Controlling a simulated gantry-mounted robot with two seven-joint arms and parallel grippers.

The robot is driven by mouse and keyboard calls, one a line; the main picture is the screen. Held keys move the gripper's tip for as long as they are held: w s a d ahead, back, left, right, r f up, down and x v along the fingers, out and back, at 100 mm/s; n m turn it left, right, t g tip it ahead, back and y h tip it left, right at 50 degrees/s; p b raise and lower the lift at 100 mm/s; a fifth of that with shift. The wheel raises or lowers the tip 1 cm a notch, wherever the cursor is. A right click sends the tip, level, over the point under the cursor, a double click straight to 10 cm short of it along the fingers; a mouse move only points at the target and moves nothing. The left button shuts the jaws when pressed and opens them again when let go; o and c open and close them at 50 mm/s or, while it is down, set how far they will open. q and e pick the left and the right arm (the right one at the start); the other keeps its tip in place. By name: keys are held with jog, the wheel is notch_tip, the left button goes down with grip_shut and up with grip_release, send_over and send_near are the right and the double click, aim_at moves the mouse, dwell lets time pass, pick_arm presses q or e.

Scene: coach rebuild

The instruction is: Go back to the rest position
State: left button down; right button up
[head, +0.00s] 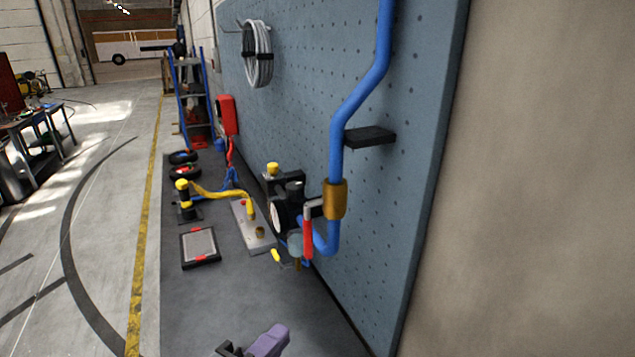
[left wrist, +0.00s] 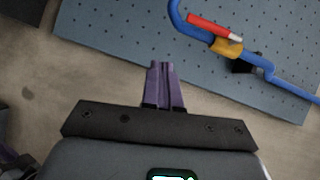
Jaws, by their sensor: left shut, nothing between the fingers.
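My left gripper (head: 262,343) shows at the bottom edge of the head view, with purple fingers. In the left wrist view its purple fingers (left wrist: 163,84) are together with nothing between them. It is apart from the pegboard wall and the blue pipe. The blue pipe (head: 337,125) runs down the pegboard and carries a brass fitting (head: 335,199) and a red valve handle (head: 308,238). The handle also shows in the left wrist view (left wrist: 208,24). My right gripper is in neither view.
A blue pegboard (head: 300,90) stands on the right, with a small black shelf (head: 370,137) and a coiled grey hose (head: 257,55). A framed panel (head: 200,247) and a metal plate (head: 252,227) lie on the dark mat.

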pick_arm(q)
jog(key=s+a+f+n+g+y, duration=0.2)
jog(key=s+f+n, duration=0.25)
jog(key=f, duration=0.65)
jog(key=s+a+f+n+g+y, duration=0.15)
jog(key=s+f+n, duration=0.3)
jog(key=f, duration=0.65)
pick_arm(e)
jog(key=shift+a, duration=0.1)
pick_arm(q)
jog(key=s+a+f+n+g+y, duration=0.4)
jog(key=s+a+f+n+g, duration=0.3)
jog(key=s+a+f+n, duration=0.35)
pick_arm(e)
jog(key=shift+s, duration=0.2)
pick_arm(q)
notch_tip(320, 180, up, 25)
jog(key=p, duration=2.5)
jog(key=shift+s+n+p, duration=0.3)
jog(key=shift+s+n, duration=0.05)
jog(key=shift+s, duration=0.05)
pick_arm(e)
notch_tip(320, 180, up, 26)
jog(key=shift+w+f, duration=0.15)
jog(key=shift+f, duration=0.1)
pick_arm(q)
jog(key=shift+r, duration=0.1)
